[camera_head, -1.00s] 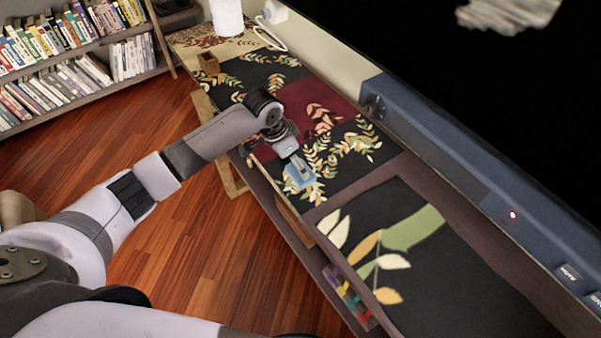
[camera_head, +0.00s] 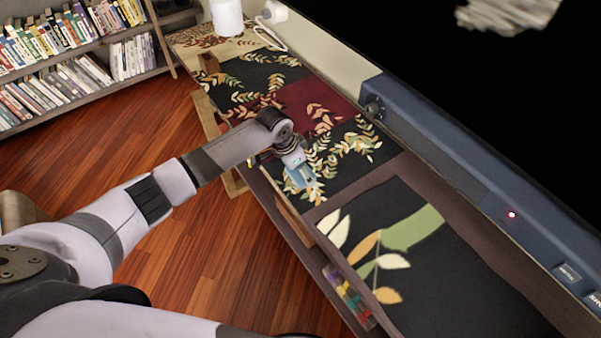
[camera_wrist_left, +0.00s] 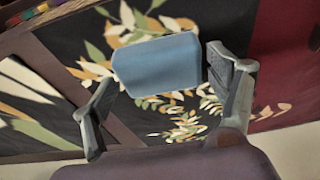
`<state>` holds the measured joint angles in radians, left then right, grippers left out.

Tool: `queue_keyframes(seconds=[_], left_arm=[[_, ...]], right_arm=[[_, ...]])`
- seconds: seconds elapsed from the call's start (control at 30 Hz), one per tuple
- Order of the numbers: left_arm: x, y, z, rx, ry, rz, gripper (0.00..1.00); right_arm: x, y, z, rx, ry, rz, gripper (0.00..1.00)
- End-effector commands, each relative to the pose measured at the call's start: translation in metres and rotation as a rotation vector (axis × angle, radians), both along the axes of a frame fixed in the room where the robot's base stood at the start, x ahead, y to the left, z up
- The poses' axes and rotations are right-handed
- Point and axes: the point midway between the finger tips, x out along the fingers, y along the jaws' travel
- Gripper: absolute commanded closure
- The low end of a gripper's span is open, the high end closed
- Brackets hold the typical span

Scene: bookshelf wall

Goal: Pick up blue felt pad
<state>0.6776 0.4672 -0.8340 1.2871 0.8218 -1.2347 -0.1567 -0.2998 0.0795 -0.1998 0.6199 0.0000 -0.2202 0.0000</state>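The blue felt pad (camera_wrist_left: 158,66) shows in the left wrist view as a rounded blue rectangle over the dark leaf-patterned cloth. My left gripper (camera_wrist_left: 162,80) is open, with one finger at each side of the pad. The right-hand finger is very near the pad's edge; I cannot tell whether it touches. In the head view my left gripper (camera_head: 304,182) points down at the cloth near the shelf's front edge and largely hides the pad there. My right gripper is not in view.
The patterned cloth (camera_head: 345,150) covers a long low wooden unit. A large dark screen with a blue-grey lower bar (camera_head: 450,165) stands along its back. A small wooden block (camera_head: 208,63) and a white cylinder (camera_head: 227,18) are at the far end. Bookshelves (camera_head: 60,75) stand across the wooden floor.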

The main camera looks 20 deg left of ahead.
Motion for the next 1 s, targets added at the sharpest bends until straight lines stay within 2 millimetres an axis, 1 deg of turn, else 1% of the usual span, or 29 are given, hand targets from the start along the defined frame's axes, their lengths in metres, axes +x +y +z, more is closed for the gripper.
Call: queue_keyframes(seconds=[0.03, 0.07, 0.5, 0.8, 0.93, 1.0], left_arm=[[0.000, 0.000, 0.000, 0.000, 0.000, 0.000, 0.26], [0.000, 0.000, 0.000, 0.000, 0.000, 0.000, 0.28], [0.000, 0.000, 0.000, 0.000, 0.000, 0.000, 0.57], [0.000, 0.000, 0.003, -0.001, -0.001, 0.000, 0.57], [0.001, 0.000, 0.013, -0.001, -0.002, 0.000, 0.57], [0.001, 0.000, 0.022, -0.002, -0.004, 0.000, 0.57]], right_arm=[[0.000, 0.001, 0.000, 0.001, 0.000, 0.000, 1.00], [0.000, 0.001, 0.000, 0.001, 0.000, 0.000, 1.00], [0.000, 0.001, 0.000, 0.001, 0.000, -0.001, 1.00], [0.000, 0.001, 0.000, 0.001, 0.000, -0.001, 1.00], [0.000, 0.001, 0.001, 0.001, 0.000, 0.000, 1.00], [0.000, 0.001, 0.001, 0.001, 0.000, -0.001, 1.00]])
